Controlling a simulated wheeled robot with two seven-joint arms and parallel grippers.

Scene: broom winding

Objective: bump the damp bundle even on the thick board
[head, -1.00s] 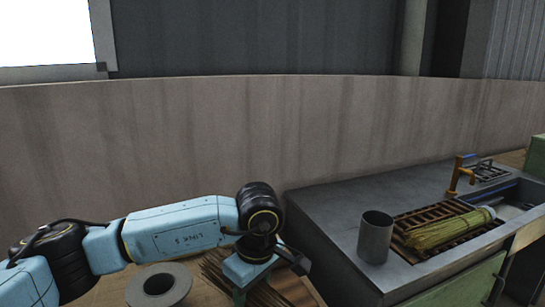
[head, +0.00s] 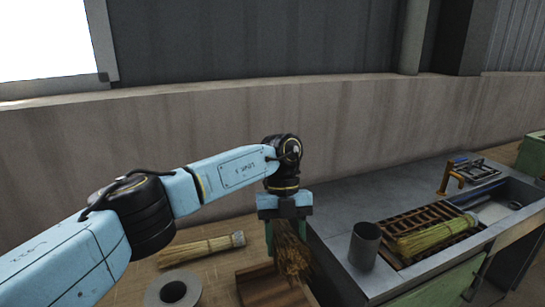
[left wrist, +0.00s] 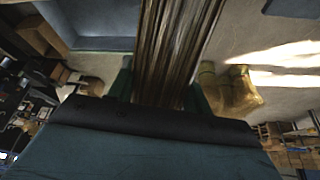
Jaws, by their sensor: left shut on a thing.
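My left gripper (head: 286,226) points down and is shut on a dark brown bundle of straw (head: 292,258). The bundle hangs from the jaws with its frayed lower end by the right part of the thick wooden board (head: 262,290). I cannot tell whether that end touches the board. In the left wrist view the bundle (left wrist: 180,45) runs up and away from between the two fingers (left wrist: 163,92). My right gripper is not in view.
A pale tied bundle (head: 200,249) and a grey ring (head: 173,292) lie on the bench to the left. On the right, a grey cup (head: 364,246) stands beside a slatted rack holding a yellow-green bundle (head: 437,236), near a sink (head: 505,205).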

